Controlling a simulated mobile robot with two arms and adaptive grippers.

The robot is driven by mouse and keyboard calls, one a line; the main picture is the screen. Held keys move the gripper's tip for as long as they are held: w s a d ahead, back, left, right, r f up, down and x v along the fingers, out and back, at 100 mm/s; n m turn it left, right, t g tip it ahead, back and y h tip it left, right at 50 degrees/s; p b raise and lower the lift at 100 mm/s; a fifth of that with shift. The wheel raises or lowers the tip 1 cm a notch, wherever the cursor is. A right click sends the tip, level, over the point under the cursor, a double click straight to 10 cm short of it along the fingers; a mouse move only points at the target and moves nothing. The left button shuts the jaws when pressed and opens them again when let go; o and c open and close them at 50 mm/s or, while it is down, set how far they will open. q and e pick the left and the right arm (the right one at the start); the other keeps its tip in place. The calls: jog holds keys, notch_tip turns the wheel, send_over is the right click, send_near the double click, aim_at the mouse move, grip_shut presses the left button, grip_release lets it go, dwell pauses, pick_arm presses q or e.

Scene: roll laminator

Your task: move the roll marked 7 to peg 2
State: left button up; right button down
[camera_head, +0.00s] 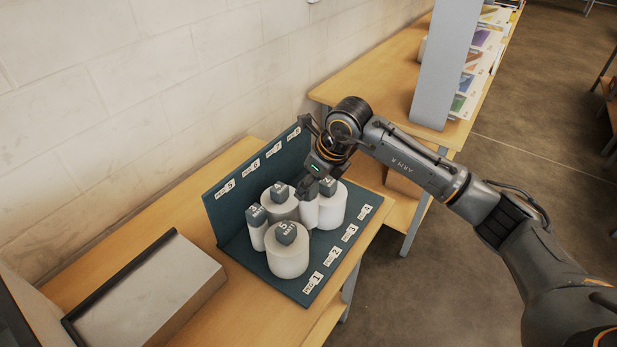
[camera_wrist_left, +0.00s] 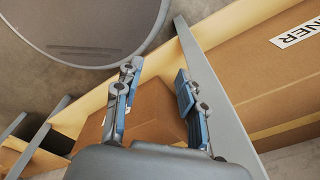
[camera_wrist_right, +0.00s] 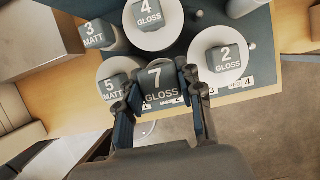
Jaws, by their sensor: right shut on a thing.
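The roll marked 7 GLOSS shows its grey top block (camera_wrist_right: 160,84) between my right fingertips in the right wrist view. In the head view its white side (camera_head: 309,212) shows below my right gripper (camera_head: 318,187), which hides the top. I cannot tell whether the roll is clear of the board. My right gripper (camera_wrist_right: 156,90) is shut on the block. The peg 2 label (camera_head: 332,255) is on the board's front edge, right of roll 5 MATT (camera_head: 287,255). Peg 2 itself is not visible. My left gripper (camera_wrist_left: 156,82) is open and empty, away from the board.
Rolls 3 MATT (camera_head: 257,232), 4 GLOSS (camera_head: 283,207) and 2 GLOSS (camera_head: 333,208) stand close around on the dark board (camera_head: 238,203). A grey box (camera_head: 150,295) lies left. A cardboard box (camera_wrist_left: 265,85) is near my left gripper.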

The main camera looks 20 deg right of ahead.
aim_at(309, 204)
jog(key=shift+f+b, duration=0.7)
jog(key=shift+f, duration=0.6)
jog(key=shift+f+b, duration=0.7)
jog(key=shift+f, duration=0.75)
pick_arm(q)
jog(key=f, duration=0.1)
jog(key=w+f, duration=0.1)
jog(key=shift+w+d+f, duration=0.1)
jog(key=shift+w+f, duration=0.2)
jog(key=shift+f, duration=0.1)
pick_arm(e)
jog(key=shift+f, duration=0.1)
pick_arm(q)
jog(key=shift+s, duration=0.15)
jog(key=shift+f, duration=0.2)
pick_arm(e)
jog(key=shift+f, duration=0.2)
jog(key=shift+f+b, duration=0.25)
jog(key=shift+b, duration=0.2)
pick_arm(q)
jog(key=shift+f, duration=0.2)
pick_arm(e)
jog(key=c, duration=0.8)
grip_release()
jog(key=shift+r, duration=0.1)
